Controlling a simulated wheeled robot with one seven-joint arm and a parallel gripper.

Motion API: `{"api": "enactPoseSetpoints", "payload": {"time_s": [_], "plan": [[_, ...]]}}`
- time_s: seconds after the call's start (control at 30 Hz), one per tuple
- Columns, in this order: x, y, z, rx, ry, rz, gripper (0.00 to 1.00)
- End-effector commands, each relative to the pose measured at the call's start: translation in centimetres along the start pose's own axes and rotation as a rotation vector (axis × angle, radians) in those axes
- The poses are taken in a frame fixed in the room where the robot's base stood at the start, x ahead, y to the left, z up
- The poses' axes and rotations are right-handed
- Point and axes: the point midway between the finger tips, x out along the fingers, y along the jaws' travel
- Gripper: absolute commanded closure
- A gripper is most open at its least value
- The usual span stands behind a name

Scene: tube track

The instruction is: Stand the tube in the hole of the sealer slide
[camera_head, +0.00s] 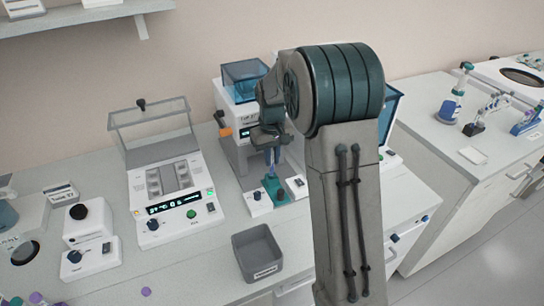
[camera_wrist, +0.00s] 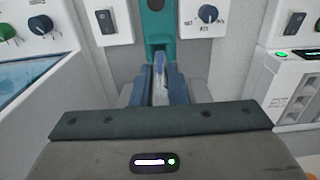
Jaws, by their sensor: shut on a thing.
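My gripper (camera_head: 271,163) points down just above the teal sealer slide (camera_head: 272,187), at the front of the sealer. In the wrist view its blue fingers (camera_wrist: 160,68) are shut on a pale, translucent tube (camera_wrist: 160,82). The slide (camera_wrist: 158,32) lies beyond the fingertips there, with a dark round spot on it near the top edge. The tube's lower end is hidden, and I cannot tell whether it touches the slide. In the head view the tube is too small to make out between the fingers.
The sealer (camera_head: 240,110), with an orange knob, stands behind my gripper. A white machine with a raised clear lid (camera_head: 170,180) is to its left. A grey bin (camera_head: 257,252) sits at the bench front. My arm hides the bench to the right of the slide.

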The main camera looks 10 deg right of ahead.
Motion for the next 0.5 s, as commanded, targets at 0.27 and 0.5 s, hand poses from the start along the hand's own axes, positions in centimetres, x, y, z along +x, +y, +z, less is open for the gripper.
{"api": "enactPoseSetpoints", "payload": {"time_s": [0.27,0.5], "plan": [[0.3,0.0,0.0,0.000,0.000,0.000,0.99],[1.1,0.0,0.0,0.000,0.000,0.000,0.99]]}}
